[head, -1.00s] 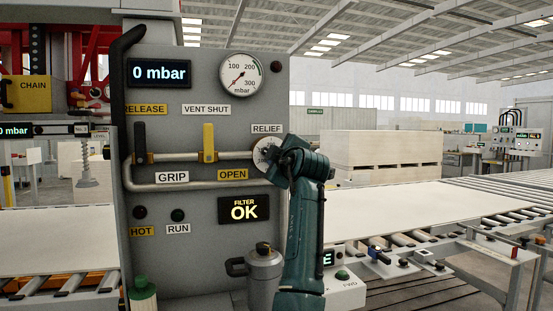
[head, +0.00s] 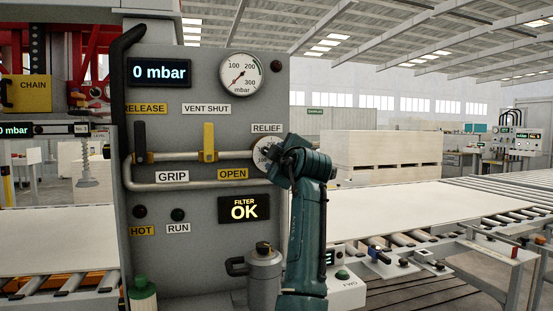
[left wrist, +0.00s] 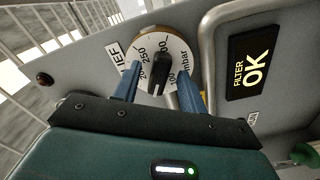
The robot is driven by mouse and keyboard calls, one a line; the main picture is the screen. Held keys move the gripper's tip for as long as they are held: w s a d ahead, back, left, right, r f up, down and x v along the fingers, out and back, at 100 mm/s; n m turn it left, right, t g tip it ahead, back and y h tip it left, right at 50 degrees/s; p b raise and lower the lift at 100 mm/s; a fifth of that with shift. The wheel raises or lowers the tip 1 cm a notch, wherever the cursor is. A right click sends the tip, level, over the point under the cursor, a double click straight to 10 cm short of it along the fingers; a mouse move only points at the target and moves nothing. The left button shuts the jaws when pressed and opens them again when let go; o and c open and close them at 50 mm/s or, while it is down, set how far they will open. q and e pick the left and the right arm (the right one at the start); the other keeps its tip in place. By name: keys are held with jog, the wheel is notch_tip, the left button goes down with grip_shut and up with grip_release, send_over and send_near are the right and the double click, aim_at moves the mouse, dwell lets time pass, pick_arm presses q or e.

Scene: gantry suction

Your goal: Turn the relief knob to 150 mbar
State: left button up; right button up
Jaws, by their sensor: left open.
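The relief knob (head: 262,157) is a round white dial on the grey panel, below the RELIEF label (head: 266,128). My left gripper (head: 274,153) is in front of it and hides much of it. In the left wrist view the dial (left wrist: 177,50) shows printed numbers, 250 among them, and a black grip bar (left wrist: 158,74). My left gripper (left wrist: 159,92) is open, with one blue finger on each side of the bar and visible gaps between. The setting cannot be read surely. The digital display (head: 160,73) reads 0 mbar. My right gripper is not in view.
A round gauge (head: 241,73) sits above the knob. A yellow lever (head: 209,142), a black lever (head: 140,142) and a horizontal pipe (head: 190,185) are left of it. A filter canister (head: 264,275) stands below. A roller conveyor with a pale board (head: 420,212) runs to the right.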

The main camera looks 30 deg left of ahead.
pick_arm(q)
jog(key=b+v, duration=0.2)
jog(key=v, duration=1)
jog(key=shift+s, duration=0.2)
jog(key=shift+d, duration=0.1)
